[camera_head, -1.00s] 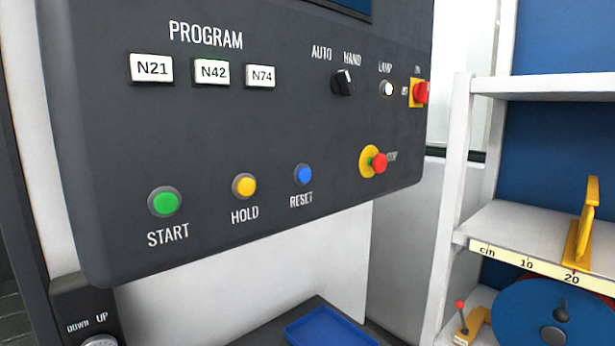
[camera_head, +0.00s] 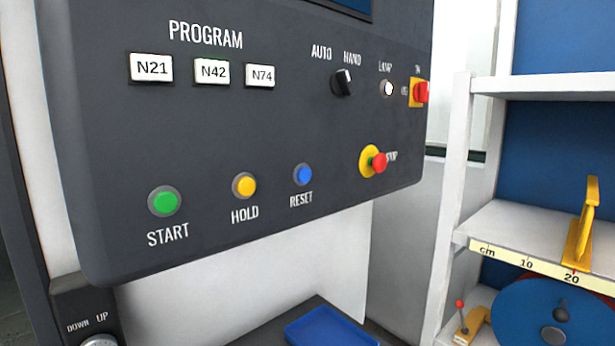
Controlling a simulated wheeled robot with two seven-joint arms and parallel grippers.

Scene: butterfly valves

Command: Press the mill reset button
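The blue reset button (camera_head: 303,174) sits on the dark control panel (camera_head: 270,125), above the label RESET. It is the rightmost of the lower row, beside the yellow HOLD button (camera_head: 244,186) and the green START button (camera_head: 164,202). Nothing covers it. Neither of my grippers shows in the head view.
A red stop button (camera_head: 378,163) on a yellow disc stands out right of the reset button. A selector knob (camera_head: 343,83) and a red switch (camera_head: 420,92) are above. A blue tray (camera_head: 325,328) lies below the panel. White shelves (camera_head: 500,225) stand at right.

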